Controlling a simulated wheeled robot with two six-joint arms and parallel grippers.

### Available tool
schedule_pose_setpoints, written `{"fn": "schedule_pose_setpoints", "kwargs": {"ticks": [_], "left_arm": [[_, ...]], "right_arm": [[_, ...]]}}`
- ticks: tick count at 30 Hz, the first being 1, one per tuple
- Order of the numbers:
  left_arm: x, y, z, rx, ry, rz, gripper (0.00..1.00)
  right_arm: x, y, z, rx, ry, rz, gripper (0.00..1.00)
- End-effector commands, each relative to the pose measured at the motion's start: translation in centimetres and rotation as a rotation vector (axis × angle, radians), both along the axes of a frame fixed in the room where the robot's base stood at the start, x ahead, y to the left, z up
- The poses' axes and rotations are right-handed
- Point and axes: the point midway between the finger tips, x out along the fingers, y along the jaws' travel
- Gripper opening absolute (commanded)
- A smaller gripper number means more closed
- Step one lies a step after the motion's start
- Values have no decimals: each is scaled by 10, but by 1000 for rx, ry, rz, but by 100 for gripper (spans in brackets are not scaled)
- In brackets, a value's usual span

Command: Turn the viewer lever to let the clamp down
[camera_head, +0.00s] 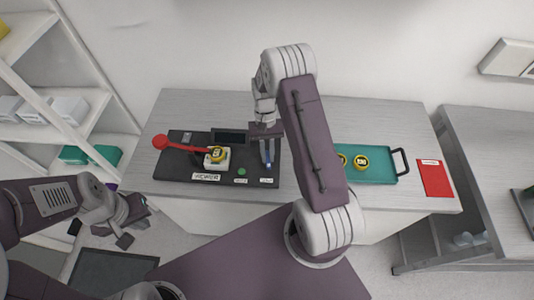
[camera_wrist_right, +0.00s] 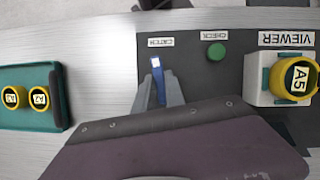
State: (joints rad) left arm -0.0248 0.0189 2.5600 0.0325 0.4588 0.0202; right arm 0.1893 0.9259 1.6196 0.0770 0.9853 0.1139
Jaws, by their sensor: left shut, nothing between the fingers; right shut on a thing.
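The dark instrument panel (camera_head: 187,168) lies on the bench. Its white VIEWER block (camera_head: 222,164) carries a yellow round piece (camera_head: 217,154), marked A5 in the right wrist view (camera_wrist_right: 301,80). A red lever (camera_head: 185,147) with a round red knob reaches left from the viewer, beyond the panel's edge. My right gripper (camera_head: 267,158) is shut on the blue catch lever (camera_wrist_right: 160,84), beside the CATCH label. My left gripper (camera_head: 124,228) is shut and empty, left of the bench front and away from the panel. I cannot make out the clamp clearly.
A green CHECK button (camera_wrist_right: 216,50) sits between the catch and viewer. A teal tray (camera_head: 375,176) with yellow round pieces stands to the right, partly behind my right arm. A red sheet (camera_head: 435,179) lies at the bench's right end. Shelves (camera_head: 62,101) stand at left.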

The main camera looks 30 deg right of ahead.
Motion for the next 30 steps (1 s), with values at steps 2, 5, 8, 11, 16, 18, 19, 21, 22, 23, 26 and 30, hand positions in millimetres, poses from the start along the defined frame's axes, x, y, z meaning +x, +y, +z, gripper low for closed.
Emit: {"fn": "schedule_pose_setpoints", "kwargs": {"ticks": [2,5,8,11,16,18,19,21,22,23,26,30], "left_arm": [[0,0,2,0,0,0,0],[0,0,2,0,0,0,0],[0,0,3,0,0,0,0],[0,0,3,0,0,0,0],[0,0,3,0,0,0,0],[0,0,3,0,0,0,0],[0,0,3,0,0,0,0],[0,0,3,0,0,0,0],[0,0,3,0,0,0,0],[0,0,3,0,0,0,0],[0,0,3,0,0,0,0],[0,0,3,0,0,0,0]], "right_arm": [[-1,-1,1,0,3,-41,0],[-1,-1,1,1,2,-83,0],[-1,-1,1,0,2,-116,0],[-1,-1,1,0,1,-137,0],[-1,-1,0,0,2,-156,0],[-1,-1,0,0,2,-158,0],[-1,-1,0,0,2,-158,0],[-1,-1,0,0,2,-158,0],[-1,-1,0,0,2,-158,0],[-1,-1,0,0,2,-158,0],[-1,-1,0,0,2,-157,0],[-1,-1,0,0,2,-157,36]]}}
